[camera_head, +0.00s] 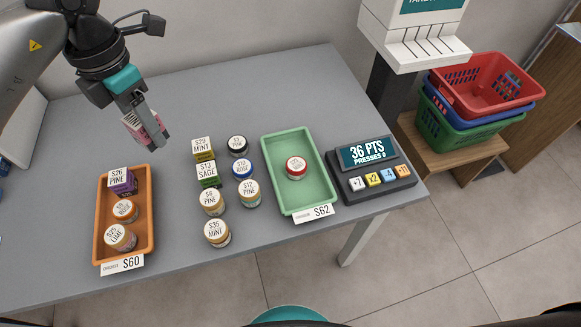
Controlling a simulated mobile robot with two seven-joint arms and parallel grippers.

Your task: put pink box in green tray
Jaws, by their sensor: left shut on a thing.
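My left gripper (141,128) comes in from the upper left and is shut on the pink box (150,124). It holds the box tilted above the counter, just beyond the far end of the orange tray. The box is partly hidden by the fingers. The green tray (273,160) lies to the right on the grey counter, well apart from the gripper. It holds one jar with a red lid (296,168), and its card reads S62. My right gripper is not in view.
The orange tray (98,228) holds a purple box (123,182) and two jars. Between the trays stand a yellow box (203,150), a green box (208,174) and several jars. A points display (372,168) stands right of the green tray. The counter's far strip is clear.

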